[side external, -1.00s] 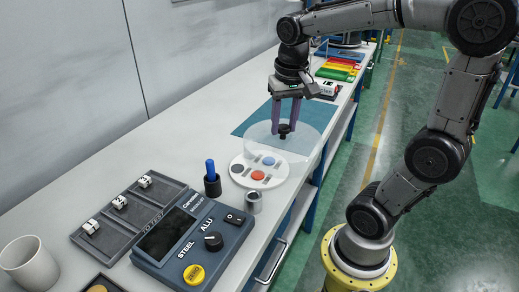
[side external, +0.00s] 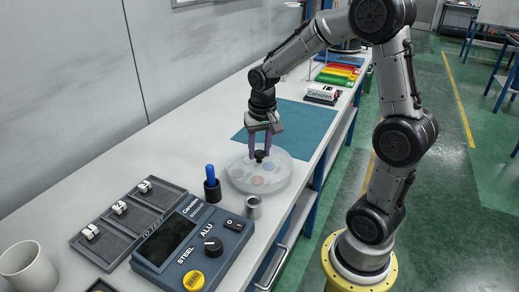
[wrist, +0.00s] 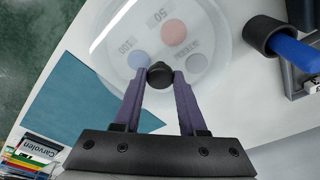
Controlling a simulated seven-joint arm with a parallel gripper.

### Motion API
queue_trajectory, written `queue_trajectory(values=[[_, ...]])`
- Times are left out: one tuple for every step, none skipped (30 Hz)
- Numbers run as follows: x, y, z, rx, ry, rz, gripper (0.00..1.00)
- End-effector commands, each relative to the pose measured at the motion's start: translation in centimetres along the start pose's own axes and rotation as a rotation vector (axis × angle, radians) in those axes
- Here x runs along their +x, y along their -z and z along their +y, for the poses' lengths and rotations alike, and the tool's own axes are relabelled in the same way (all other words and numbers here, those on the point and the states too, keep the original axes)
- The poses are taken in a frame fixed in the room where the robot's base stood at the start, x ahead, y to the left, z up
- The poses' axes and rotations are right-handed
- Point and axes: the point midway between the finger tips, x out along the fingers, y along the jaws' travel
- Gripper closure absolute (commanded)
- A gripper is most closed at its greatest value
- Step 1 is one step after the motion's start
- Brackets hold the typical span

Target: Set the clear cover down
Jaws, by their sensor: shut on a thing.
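The clear cover (side external: 283,187) is a round, see-through dome with a black knob (side external: 260,157) on top. My gripper (side external: 260,153) is shut on that knob from above, a purple finger on each side. The cover is upright and low over the white round plate (side external: 247,186), enclosing it. I cannot tell whether its rim touches the table. In the wrist view, the knob (wrist: 160,75) sits between the fingertips. A red disc (wrist: 173,33), a blue disc (wrist: 138,60) and a grey disc (wrist: 196,63) show hazily through the cover.
A black holder with a blue pen (side external: 211,182) and a metal cylinder (side external: 253,208) stand close to the cover at front left. The tester console (side external: 190,240) and grey tray (side external: 120,215) lie nearer. A teal mat (side external: 300,125) lies behind. The table edge is at right.

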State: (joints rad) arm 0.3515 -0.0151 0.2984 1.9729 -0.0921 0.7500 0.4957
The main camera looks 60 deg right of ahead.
Motion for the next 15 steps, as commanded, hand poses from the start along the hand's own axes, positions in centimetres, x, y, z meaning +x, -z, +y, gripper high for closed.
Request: queue_trajectory(values=[[0.0,0.03,-0.01,0.0,0.001,0.001,1.0],[-0.01,0.03,-0.02,0.0,0.001,0.002,1.0],[-0.02,0.03,-0.02,0.0,0.001,0.001,1.0],[-0.03,0.03,-0.01,0.0,0.001,0.001,1.0],[-0.03,0.03,-0.01,0.0,0.001,0.001,1.0],[-0.03,0.02,-0.01,0.0,0.0,0.001,1.0],[0.0,0.01,-0.01,0.0,0.0,0.001,1.0],[0.07,-0.01,-0.01,0.0,0.0,0.0,1.0],[0.19,-0.03,-0.01,0.0,0.0,0.0,1.0],[0.27,-0.05,0.0,0.0,0.0,0.0,1.0],[0.36,-0.07,0.0,0.0,0.0,-0.001,1.0],[0.34,-0.08,0.0,0.0,0.0,-0.001,0.52],[0.33,-0.08,0.0,0.0,0.0,-0.001,0.47],[0.33,-0.08,0.0,0.0,0.0,-0.001,0.41],[0.33,-0.08,0.0,0.0,0.0,-0.001,0.34]])
